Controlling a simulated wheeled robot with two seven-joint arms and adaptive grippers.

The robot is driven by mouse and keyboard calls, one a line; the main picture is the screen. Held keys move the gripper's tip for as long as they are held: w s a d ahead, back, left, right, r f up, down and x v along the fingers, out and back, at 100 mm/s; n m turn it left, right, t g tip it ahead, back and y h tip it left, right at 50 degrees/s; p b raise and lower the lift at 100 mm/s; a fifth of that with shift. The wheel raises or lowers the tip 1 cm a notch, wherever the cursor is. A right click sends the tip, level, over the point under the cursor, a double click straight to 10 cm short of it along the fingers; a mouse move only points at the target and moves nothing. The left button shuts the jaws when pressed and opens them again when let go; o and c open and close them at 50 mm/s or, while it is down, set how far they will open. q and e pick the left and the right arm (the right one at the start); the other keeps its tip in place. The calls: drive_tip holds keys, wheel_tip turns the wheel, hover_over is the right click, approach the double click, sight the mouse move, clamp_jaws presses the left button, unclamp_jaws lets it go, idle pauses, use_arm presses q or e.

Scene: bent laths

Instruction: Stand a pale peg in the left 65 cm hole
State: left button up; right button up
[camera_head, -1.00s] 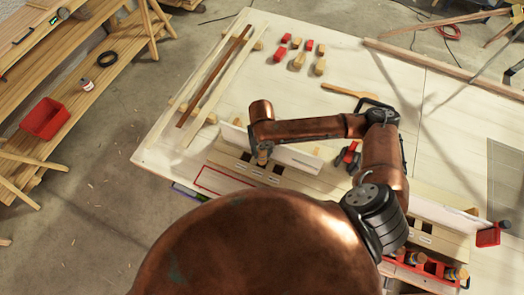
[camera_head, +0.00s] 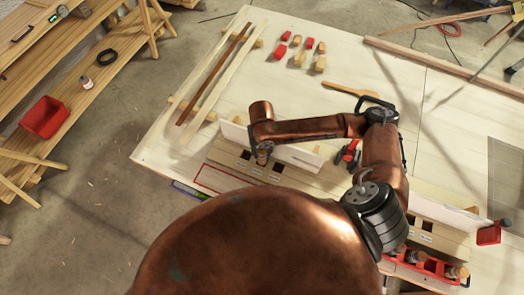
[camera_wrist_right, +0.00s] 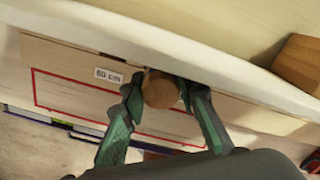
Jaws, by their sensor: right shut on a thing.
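My right gripper (camera_head: 263,157) is over the left board (camera_head: 222,158), beside its dark square holes (camera_head: 257,171). In the right wrist view the gripper (camera_wrist_right: 163,84) is shut on a round-ended wooden peg (camera_wrist_right: 161,92), held between its two green fingers. The lower end of the peg is hidden, so I cannot tell whether it is in a hole. A small label (camera_wrist_right: 108,75) ending in "cm" is left of the fingers; its number is hard to read. My left gripper is not in view.
A white upright strip (camera_head: 295,155) runs along the board behind the gripper. A second board (camera_head: 440,240) and a red tray with pegs (camera_head: 432,268) are at the lower right. Red and tan blocks (camera_head: 298,60) and long laths (camera_head: 215,75) lie farther back.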

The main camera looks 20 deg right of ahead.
drive_tip(key=shift+f+b, duration=0.3)
drive_tip(key=shift+f, duration=0.65)
drive_tip(key=o, duration=1.3)
drive_tip(key=shift+c, duration=0.2)
drive_tip(key=shift+r, duration=0.15)
wheel_tip(320, 180, up, 9)
drive_tip(key=p, duration=1)
